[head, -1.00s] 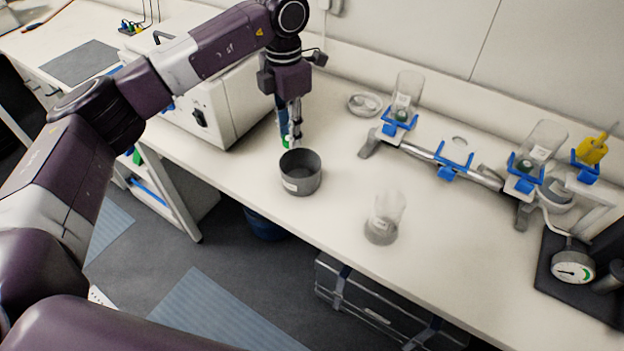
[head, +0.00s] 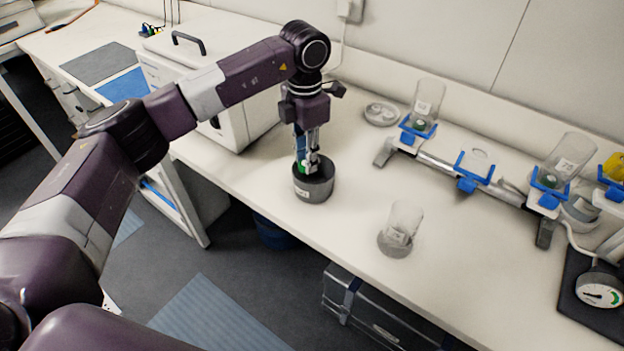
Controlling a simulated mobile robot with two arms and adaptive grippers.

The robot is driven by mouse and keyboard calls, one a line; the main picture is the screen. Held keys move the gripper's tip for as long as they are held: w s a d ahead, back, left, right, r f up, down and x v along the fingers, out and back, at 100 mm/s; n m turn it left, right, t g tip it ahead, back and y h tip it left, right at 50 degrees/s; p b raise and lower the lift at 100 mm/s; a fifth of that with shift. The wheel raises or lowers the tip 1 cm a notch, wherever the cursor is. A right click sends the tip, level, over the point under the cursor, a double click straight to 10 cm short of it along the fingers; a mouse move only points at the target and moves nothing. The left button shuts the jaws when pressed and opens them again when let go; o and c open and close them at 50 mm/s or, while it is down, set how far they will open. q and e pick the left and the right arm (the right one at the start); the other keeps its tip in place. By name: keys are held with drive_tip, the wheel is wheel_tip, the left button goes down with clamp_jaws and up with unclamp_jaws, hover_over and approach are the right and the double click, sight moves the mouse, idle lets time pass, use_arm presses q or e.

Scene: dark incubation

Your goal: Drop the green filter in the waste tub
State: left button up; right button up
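The waste tub (head: 316,188), a dark grey round tub with a white label, stands on the white bench near its front edge. My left gripper (head: 308,166) points down at the tub's mouth, with its fingertips at about rim level. A small green piece, the green filter (head: 301,168), shows at the fingertips, and the gripper appears shut on it. Fingers and rim hide most of the filter, so I cannot tell whether it touches the tub. My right gripper is not in view.
A clear beaker (head: 403,223) stands on the bench right of the tub. A rack with blue clamps (head: 473,168) holds clear cups behind it. A white box-shaped device (head: 240,125) stands left of the gripper. A small round dish (head: 381,114) lies at the back.

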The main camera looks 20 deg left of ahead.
use_arm(q)
drive_tip(key=o, duration=0.5)
drive_tip(key=shift+r, duration=0.1)
wheel_tip(320, 180, up, 12)
drive_tip(key=shift+f, duration=0.1)
idle(0.5)
